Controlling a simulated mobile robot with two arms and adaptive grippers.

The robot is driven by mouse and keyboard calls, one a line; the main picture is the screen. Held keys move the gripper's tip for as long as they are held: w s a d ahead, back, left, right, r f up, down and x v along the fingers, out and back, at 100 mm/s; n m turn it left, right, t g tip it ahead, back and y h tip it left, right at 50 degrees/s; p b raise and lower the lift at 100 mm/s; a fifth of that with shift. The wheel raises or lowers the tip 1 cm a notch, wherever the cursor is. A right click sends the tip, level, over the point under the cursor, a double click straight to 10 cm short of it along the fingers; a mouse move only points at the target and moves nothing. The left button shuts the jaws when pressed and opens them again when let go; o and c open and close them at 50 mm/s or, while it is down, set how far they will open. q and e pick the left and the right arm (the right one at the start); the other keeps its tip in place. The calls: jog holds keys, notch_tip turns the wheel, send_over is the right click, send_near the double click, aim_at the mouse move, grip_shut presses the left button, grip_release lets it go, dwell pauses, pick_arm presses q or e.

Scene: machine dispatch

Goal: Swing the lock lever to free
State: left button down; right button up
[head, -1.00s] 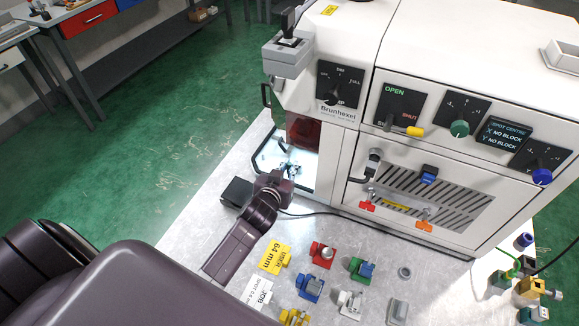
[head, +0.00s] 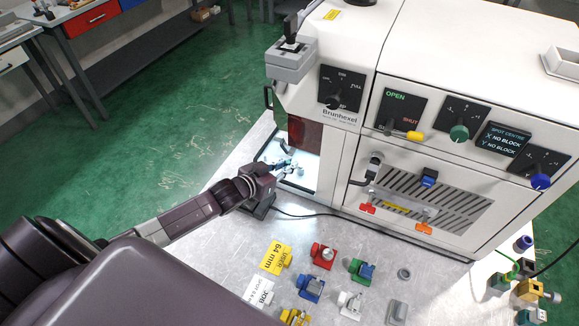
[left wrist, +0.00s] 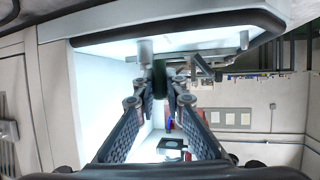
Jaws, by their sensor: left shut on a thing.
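My left gripper (head: 284,164) reaches into the lit opening at the left front of the white Brunhexel machine (head: 345,135). In the left wrist view its two fingers (left wrist: 159,96) are closed around a dark upright grip, which appears to be the handle of the lock lever (left wrist: 159,78). A metal rod and bracket show beside and behind that grip. In the head view the gripper and the glare hide the lever, so I cannot tell its angle there. My right gripper is in neither view.
A dark reddish window panel (head: 305,134) hangs over the opening. A black box (head: 259,204) and a cable lie under my left wrist. Several coloured blocks, including a red one (head: 323,255), and a yellow 64 mm card (head: 276,257) occupy the bench front.

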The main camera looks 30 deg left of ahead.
pick_arm(q)
jog(key=shift+w+a+m+g+h+b, duration=0.2)
jog(key=shift+a+m+g+h+b, duration=0.05)
jog(key=shift+m+h+b, duration=0.35)
jog(key=shift+w+a+m+g+h+b, duration=0.2)
jog(key=shift+w+m+g+h+b, duration=0.1)
jog(key=shift+m+h+b, duration=0.3)
jog(key=shift+w+a+m+g+h+b, duration=0.15)
jog(key=shift+a+m+g+h+b, duration=0.1)
jog(key=shift+m+h+b, duration=0.3)
jog(key=shift+w+a+f+m+g+h+b, duration=0.1)
jog(key=shift+w+m+g+h+b, duration=0.15)
jog(key=shift+m+g+h+b, duration=0.45)
jog(key=shift+w+a+f+m+g+h+b, duration=0.1)
jog(key=shift+w+m+g+h+b, duration=0.25)
jog(key=shift+m+h+b, duration=0.45)
jog(key=m+g+h+b, duration=0.2)
jog(key=b, duration=0.1)
jog(key=shift+w+f, duration=0.1)
jog(key=shift+w, duration=0.2)
jog(key=shift+w+r+m+g+h+b, duration=0.1)
jog(key=shift+r+m+g+h+b, duration=0.2)
jog(key=shift+m+g+b, duration=0.5)
jog(key=shift+f, duration=0.1)
